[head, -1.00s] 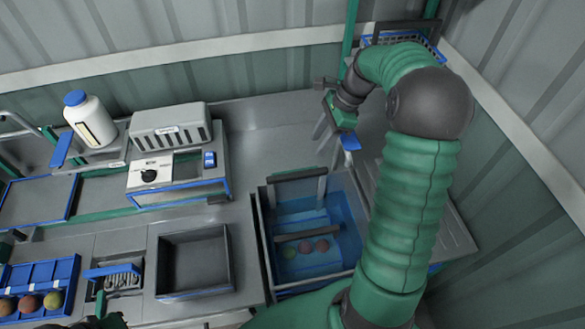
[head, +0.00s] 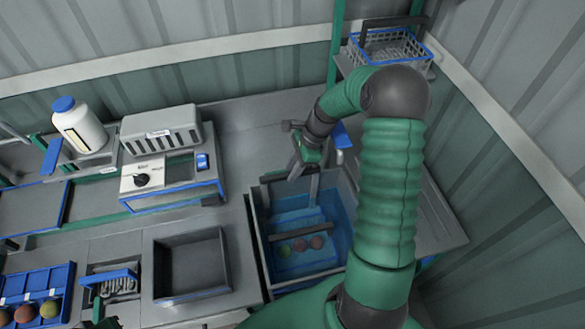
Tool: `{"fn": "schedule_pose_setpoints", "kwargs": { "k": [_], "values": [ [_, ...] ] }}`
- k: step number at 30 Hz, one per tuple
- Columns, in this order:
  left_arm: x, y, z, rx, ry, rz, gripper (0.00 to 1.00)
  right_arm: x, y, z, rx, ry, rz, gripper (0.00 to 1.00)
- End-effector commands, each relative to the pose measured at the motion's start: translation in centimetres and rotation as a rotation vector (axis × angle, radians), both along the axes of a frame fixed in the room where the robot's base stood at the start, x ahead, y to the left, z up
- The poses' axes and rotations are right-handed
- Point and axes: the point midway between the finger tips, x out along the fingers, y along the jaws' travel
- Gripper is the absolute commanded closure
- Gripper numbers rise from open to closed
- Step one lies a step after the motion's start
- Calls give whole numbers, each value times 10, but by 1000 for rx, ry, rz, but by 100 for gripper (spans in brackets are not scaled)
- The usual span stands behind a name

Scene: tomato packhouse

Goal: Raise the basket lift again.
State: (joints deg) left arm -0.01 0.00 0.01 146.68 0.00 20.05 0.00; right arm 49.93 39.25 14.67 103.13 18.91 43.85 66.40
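The wash tank (head: 262,262) holds clear blue water. In it the basket lift has a grey frame with a front crossbar (head: 300,232) and a top bar at the back. Its blue basket floor (head: 295,262) lies under water with a few red and green tomatoes (head: 300,245) on it. My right gripper (head: 305,178) is over the tank's back edge, at the lift's back bar. Its fingers point down and look apart. Whether they touch the bar or sit around it I cannot tell. I cannot make out my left gripper.
A wire basket with a blue rim (head: 385,62) stands on a back-right shelf. Left of the tank are an empty dark tray (head: 192,262), a control box with a black knob (head: 142,180) and a white bottle (head: 80,128). A blue tray (head: 40,285) with tomatoes is at lower left.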

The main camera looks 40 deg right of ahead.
Motion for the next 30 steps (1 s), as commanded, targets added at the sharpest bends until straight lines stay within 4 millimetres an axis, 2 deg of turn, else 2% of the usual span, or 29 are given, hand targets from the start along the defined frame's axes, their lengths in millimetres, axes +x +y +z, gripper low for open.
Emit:
{"fn": "schedule_pose_setpoints", "kwargs": {
  "k": [1, 6, 30],
  "values": [
    [0, 0, 0, 0, 0, 0, 100, 0, 0, 0, 0, 0, 0, 79],
    [0, 0, 0, 0, 0, 0, 100, 0, 0, 0, -1, -1, 1, 100],
    [0, 0, 0, 0, 0, 0, 100, 1, -1, 1, -1, -3, 0, 100]
  ]
}}
